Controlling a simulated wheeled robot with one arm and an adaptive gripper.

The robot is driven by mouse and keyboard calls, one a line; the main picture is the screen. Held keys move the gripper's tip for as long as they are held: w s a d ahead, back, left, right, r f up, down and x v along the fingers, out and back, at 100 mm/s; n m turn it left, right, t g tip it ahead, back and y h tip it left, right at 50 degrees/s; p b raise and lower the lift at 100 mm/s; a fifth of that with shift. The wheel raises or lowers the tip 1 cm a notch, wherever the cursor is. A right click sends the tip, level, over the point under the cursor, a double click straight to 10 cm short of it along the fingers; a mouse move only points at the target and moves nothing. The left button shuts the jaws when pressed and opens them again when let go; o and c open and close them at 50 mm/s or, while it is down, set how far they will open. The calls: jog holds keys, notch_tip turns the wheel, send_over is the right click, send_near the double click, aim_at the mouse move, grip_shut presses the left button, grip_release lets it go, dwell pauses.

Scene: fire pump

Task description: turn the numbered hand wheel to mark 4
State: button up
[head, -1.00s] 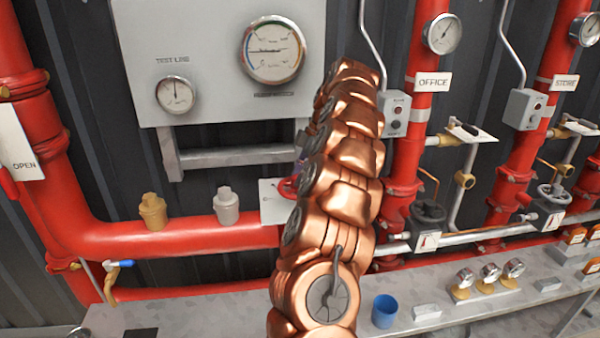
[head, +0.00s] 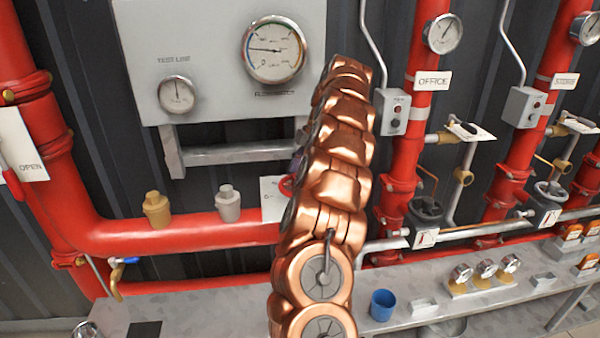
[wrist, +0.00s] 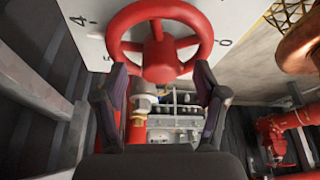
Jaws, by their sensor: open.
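The red hand wheel (wrist: 157,65) fills the top middle of the wrist view, in front of a white plate (wrist: 84,45). The plate carries a 4 at its upper left and another mark at the right, partly cut by the rim. My gripper (wrist: 160,85) is open, with one dark finger on each side of the wheel's lower part. I cannot tell whether the fingers touch the rim. In the head view only a bit of the red wheel (head: 287,185) and the white plate (head: 271,208) show.
A red pipe (head: 190,235) runs behind my arm, with a brass fitting (head: 156,209) and a grey fitting (head: 228,204) on top. A gauge panel (head: 215,100) hangs above. The grey bench (head: 230,305) below holds a blue cup (head: 383,305) and small gauges (head: 486,270).

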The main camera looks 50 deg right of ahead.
jog(key=shift+r+p, duration=3.35)
jog(key=shift+r, duration=0.2)
jog(key=s+a+r+m+g, duration=0.1)
jog(key=s+a+r+m, duration=0.1)
jog(key=a, duration=1.2)
jog(key=s+a+r+m+g, duration=0.1)
jog(key=s+a+r+m, duration=0.15)
jog(key=a, duration=1.25)
jog(key=s+a+f+m+g+h, duration=0.1)
jog(key=s+a+f+m+h, duration=0.15)
jog(key=s+a, duration=0.65)
jog(key=s+f+m, duration=0.3)
jog(key=s+f, duration=0.1)
jog(key=s, duration=0.4)
jog(key=s+f+m+h, duration=0.1)
jog(key=s+f+m, duration=0.2)
jog(key=s, duration=0.5)
jog(key=shift+s+f+g+b, duration=0.3)
jog(key=shift+f+b, duration=0.05)
jog(key=shift+f, duration=0.05)
